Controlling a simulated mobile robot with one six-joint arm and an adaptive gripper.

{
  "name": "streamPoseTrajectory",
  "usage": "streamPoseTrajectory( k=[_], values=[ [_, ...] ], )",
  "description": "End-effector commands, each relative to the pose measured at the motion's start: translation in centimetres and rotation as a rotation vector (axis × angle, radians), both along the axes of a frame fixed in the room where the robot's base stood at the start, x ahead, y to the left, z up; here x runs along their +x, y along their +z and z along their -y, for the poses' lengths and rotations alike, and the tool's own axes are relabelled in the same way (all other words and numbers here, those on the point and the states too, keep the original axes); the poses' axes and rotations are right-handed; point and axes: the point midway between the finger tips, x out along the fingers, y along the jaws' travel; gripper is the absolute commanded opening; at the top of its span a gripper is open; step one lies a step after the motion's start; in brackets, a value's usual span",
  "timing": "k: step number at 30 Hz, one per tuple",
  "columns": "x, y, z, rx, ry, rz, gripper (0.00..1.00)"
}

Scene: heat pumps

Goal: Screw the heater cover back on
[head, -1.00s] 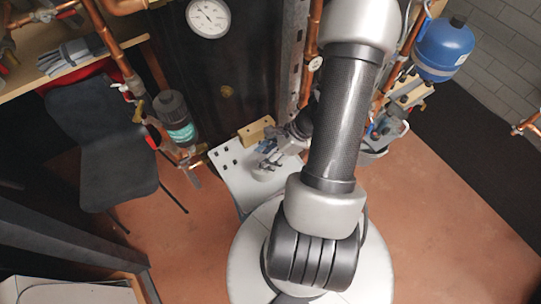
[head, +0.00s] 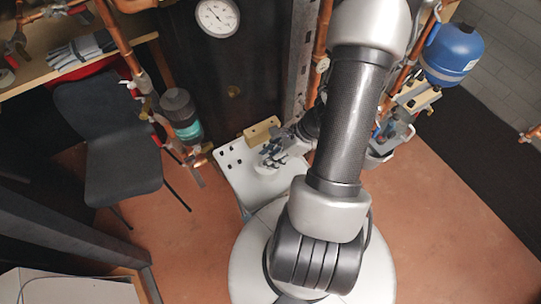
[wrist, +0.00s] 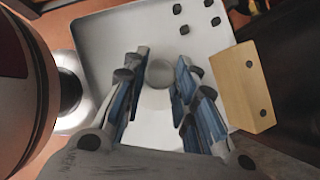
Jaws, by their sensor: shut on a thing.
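My gripper (wrist: 158,95) has blue-sided fingers on both sides of a pale round-headed piece (wrist: 160,74) and is shut on it. The piece widens below its head into a lighter body, partly hidden by the fingers. I cannot tell whether it is the heater cover or a part for it. In the head view my gripper (head: 272,155) is low over a pale plate (head: 236,180) with several dark spots near one corner. The plate also shows in the wrist view (wrist: 110,38). No heater cover can be clearly made out.
A wooden block (head: 262,132) with dark holes lies at the plate's edge. A dark chair (head: 120,150) and a black-and-teal cylinder (head: 181,115) are on the left. Copper pipes and a blue tank (head: 453,53) are on the right. Open floor (head: 440,230) shows at lower right.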

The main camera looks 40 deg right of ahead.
Motion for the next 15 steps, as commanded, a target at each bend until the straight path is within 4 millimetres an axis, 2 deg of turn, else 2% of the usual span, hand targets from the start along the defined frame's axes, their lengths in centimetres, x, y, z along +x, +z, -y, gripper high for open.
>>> streamPoseTrajectory(
  k=[5, 15],
  values=[
    [-0.2, 0.0, 0.0, -0.003, 0.001, -0.008, 0.00],
    [-0.1, 2.7, 0.0, -0.001, 0.000, -0.004, 0.00]
  ],
)
